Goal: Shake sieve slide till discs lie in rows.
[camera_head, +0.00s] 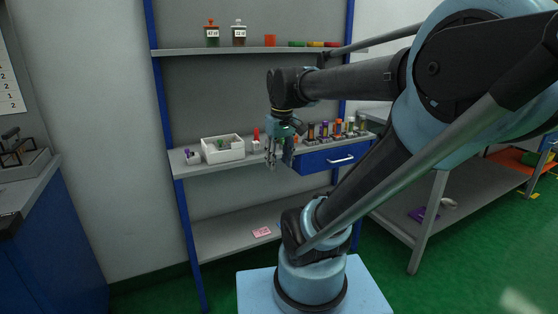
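My gripper (279,161) points down in front of the middle shelf of the rack, at the left end of the blue drawer. Its fingers look spread apart, with nothing seen between them. I cannot make out a sieve slide or rows of discs for certain. A white open tray (223,156) stands on the middle shelf left of my gripper, with small greenish and dark items inside. A small white piece with a purple part (193,157) lies at the tray's left. A small red-topped item (256,139) stands between the tray and my gripper.
Several colour-topped vials (337,127) stand above the blue drawer (330,160). A pink card (262,232) lies on the otherwise clear lower shelf (225,243). A grey bench (470,185) stands right.

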